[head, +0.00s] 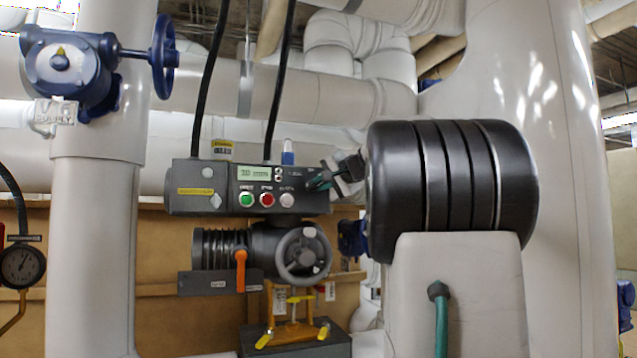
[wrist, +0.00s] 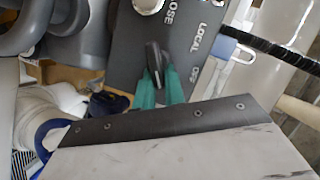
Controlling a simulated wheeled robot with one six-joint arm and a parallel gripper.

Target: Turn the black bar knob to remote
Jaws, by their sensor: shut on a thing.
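The black bar knob (wrist: 154,56) is on the dark grey face of the control box in the wrist view. My gripper (wrist: 158,88) has green fingertips, which are closed on the two sides of the knob. The printed word LOCAL (wrist: 208,40) is to the right of the knob, with another partly readable label below it. I cannot read a remote mark. In the head view my gripper (head: 320,182) reaches the right end of the control box (head: 225,187) from the right, and it hides the knob there.
The box has a small display (head: 258,172), a green button (head: 246,199), a red button (head: 267,199) and a pale round button (head: 287,200). A grey handwheel (head: 302,253) and an orange lever (head: 241,270) are below. Black cables rise above the box.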

